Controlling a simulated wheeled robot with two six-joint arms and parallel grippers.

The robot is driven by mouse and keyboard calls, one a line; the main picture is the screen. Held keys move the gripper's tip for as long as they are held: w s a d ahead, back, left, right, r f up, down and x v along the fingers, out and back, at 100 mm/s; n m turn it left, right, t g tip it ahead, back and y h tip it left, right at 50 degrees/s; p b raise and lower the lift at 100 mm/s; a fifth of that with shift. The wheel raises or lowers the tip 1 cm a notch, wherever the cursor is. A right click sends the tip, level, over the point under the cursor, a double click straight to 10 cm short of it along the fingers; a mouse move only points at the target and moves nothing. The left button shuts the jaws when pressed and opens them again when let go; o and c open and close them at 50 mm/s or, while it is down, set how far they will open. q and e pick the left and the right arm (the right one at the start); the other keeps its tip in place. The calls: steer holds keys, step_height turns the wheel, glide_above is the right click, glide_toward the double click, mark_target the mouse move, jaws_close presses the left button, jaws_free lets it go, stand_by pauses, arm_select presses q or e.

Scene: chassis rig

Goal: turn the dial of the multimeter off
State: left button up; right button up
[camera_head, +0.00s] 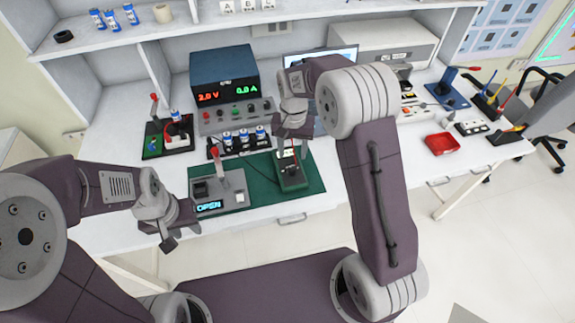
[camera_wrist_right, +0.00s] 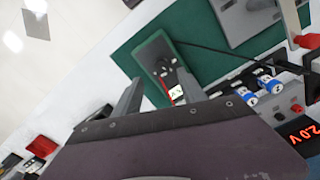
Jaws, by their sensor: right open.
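The multimeter (camera_head: 292,180) is a dark green handheld device lying on the green mat (camera_head: 262,168) at the middle of the bench. In the right wrist view the multimeter (camera_wrist_right: 152,56) lies slantwise, with a dark face, small pale marks, a white patch and a red strip near the fingers. I cannot make out the dial's setting. My right gripper (camera_head: 291,150) is over the multimeter's far end.
A grey device with a display reading OPEN (camera_head: 210,206) stands left of the multimeter. A power supply (camera_head: 228,88) stands behind, with blue-and-white cylinders (camera_head: 243,136) in front. A black cable (camera_wrist_right: 215,48) runs beside the multimeter. A red tray (camera_head: 442,144) lies at right.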

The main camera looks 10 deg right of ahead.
mark_target(292, 169)
steer(key=f, duration=0.8)
steer(key=shift+w+f+b, duration=0.1)
steer(key=shift+w+b, duration=0.2)
steer(key=shift+b, duration=0.05)
steer(key=shift+s+f, duration=0.1)
steer(key=shift+f, duration=0.4)
jaws_close()
